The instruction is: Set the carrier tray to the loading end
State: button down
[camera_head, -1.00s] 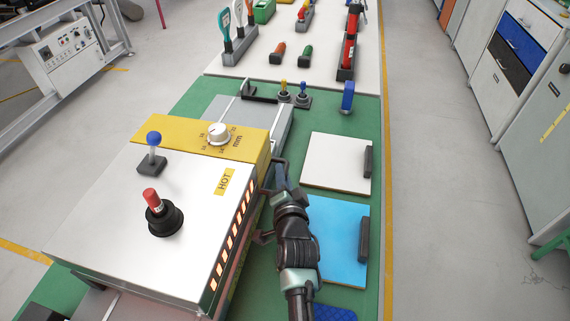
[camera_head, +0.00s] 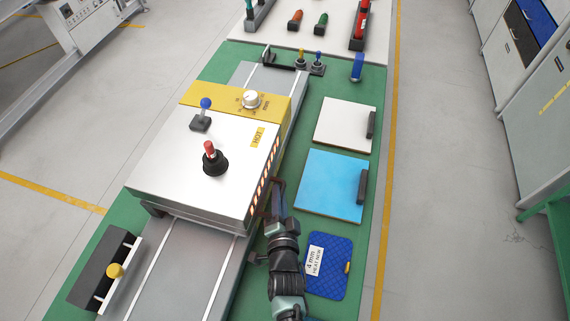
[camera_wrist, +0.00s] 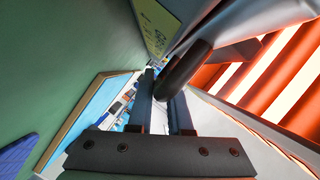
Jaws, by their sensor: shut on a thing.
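My gripper (camera_head: 278,193) is shut on a dark bar handle (camera_wrist: 186,68) that sticks out at the right side of the heater housing (camera_head: 200,160). In the wrist view the two fingers of my gripper (camera_wrist: 166,92) close around this bar, beside the glowing orange slots. The bar seems to belong to the carrier tray, whose body is not visible, apparently hidden under the housing. The track (camera_head: 180,275) comes out of the near end of the housing and is bare there.
A white board (camera_head: 343,122) and a blue board (camera_head: 330,185), each with a dark handle, lie right of my arm. A blue patterned mat (camera_head: 325,280) lies nearer.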

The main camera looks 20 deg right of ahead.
jog(key=s+a+p, duration=0.1)
jog(key=s+a, duration=0.4)
jog(key=s, duration=0.2)
jog(key=s+a+p, duration=0.1)
jog(key=s+a, duration=0.4)
jog(key=s, duration=0.3)
jog(key=s+a+p, duration=0.1)
jog(key=s+a, duration=0.4)
jog(key=s, duration=0.3)
jog(key=shift+s+a+f, duration=0.1)
jog(key=shift+s+a, duration=0.05)
jog(key=shift+a, duration=0.25)
jog(key=c, duration=0.8)
grip_release()
jog(key=shift+s, duration=0.1)
jog(key=shift+c, duration=0.2)
jog(key=shift+r, duration=0.3)
notch_tip(320, 180, up, 10)
jog(key=p, duration=0.1)
jog(key=shift+f, duration=0.2)
